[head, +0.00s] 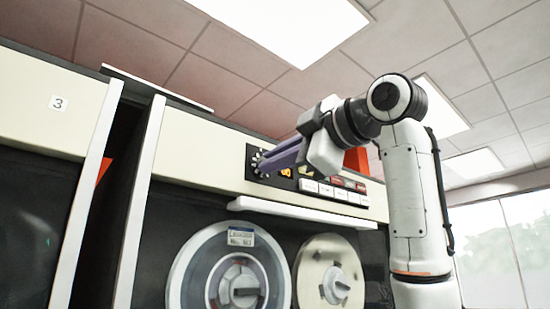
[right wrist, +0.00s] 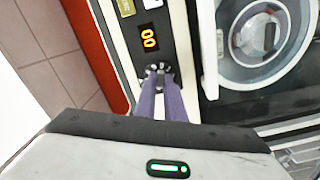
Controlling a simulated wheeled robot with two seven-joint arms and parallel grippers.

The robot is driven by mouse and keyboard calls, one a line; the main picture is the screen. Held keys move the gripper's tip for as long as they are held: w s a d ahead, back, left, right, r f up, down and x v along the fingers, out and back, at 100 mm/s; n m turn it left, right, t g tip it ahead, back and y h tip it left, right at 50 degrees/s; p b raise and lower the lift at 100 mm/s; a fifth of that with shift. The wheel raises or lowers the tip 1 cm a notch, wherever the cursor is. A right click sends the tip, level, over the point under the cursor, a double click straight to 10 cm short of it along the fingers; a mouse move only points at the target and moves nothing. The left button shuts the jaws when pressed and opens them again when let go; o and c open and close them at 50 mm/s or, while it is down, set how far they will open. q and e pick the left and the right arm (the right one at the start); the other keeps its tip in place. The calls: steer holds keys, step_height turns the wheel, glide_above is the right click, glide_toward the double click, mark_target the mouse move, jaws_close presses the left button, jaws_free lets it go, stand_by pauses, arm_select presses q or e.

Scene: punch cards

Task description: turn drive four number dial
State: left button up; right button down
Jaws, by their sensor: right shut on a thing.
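The number dial (head: 257,162) is a dark knob with pale marks around it on the black panel of the tape drive's cream top band. In the head view my right gripper (head: 268,163) reaches it from the right, its purple fingers closed on it. In the right wrist view the dial (right wrist: 158,70) sits between the tips of the right gripper (right wrist: 160,78), which hide part of it. An orange digit display (right wrist: 149,38) beside the dial seems to read 00. My left gripper is not in view.
A row of white and red buttons (head: 335,191) lies right of the panel. A white ledge (head: 300,212) juts out below, above two tape reels (head: 228,270). A neighbouring drive marked 3 (head: 58,103) stands left, across a dark gap.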

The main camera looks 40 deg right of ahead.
steer(key=shift+n, duration=0.5)
steer(key=c, duration=1.8)
jaws_free()
steer(key=shift+c, duration=0.2)
steer(key=s+b, duration=0.2)
steer(key=s, duration=0.8)
steer(key=shift+s+d, duration=0.2)
steer(key=shift+d, duration=0.15)
